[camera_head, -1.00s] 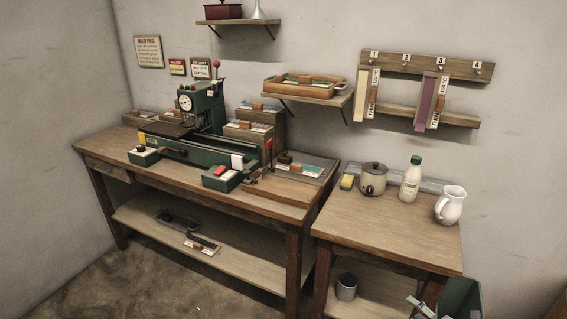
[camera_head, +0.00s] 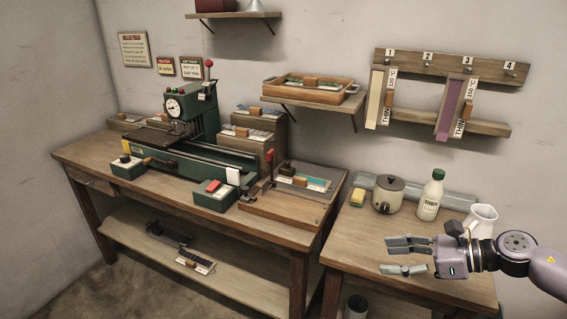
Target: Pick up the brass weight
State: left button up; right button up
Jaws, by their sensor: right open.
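I cannot single out the brass weight with certainty. Several small tan-brown blocks show, among them one in the wooden tray on the wall shelf (camera_head: 311,80) and one on the board at the right end of the long bench (camera_head: 286,170). Their material is too small to tell. My right gripper (camera_head: 397,257) is open and empty, fingers pointing left, above the right table (camera_head: 350,242). It is apart from these blocks. My left gripper is not in view.
A green press machine (camera_head: 190,110) stands on the long bench. A lidded pot (camera_head: 388,196), a white bottle (camera_head: 430,197), a white jug (camera_head: 480,219) partly behind my right wrist, and a yellow sponge (camera_head: 357,197) stand on the right table. Its front left is clear.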

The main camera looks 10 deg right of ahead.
aim_at(285, 169)
jog(key=i, duration=1.5)
